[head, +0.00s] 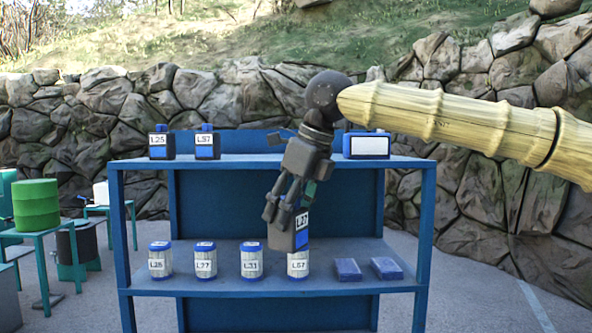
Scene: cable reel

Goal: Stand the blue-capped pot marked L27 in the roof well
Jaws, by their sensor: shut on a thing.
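My gripper (284,208) is shut on a dark box-shaped container (282,238) with a blue panel. Its white label is partly hidden and seems to end in 7. The container hangs slightly tilted in front of the shelf unit, above the lower shelf. A clear pot with a blue cap (204,261) stands upright on the lower shelf, second from left; its small label looks like L27 or L77. My gripper is to the right of this pot and apart from it. I cannot make out a roof well.
The blue shelf unit (146,287) also holds blue-capped pots L26 (160,261), L31 (251,262) and L67 (298,265), plus two blue blocks (347,270). Dark containers L25 (161,144) and L57 (207,145) and a white-fronted box (366,145) stand on top.

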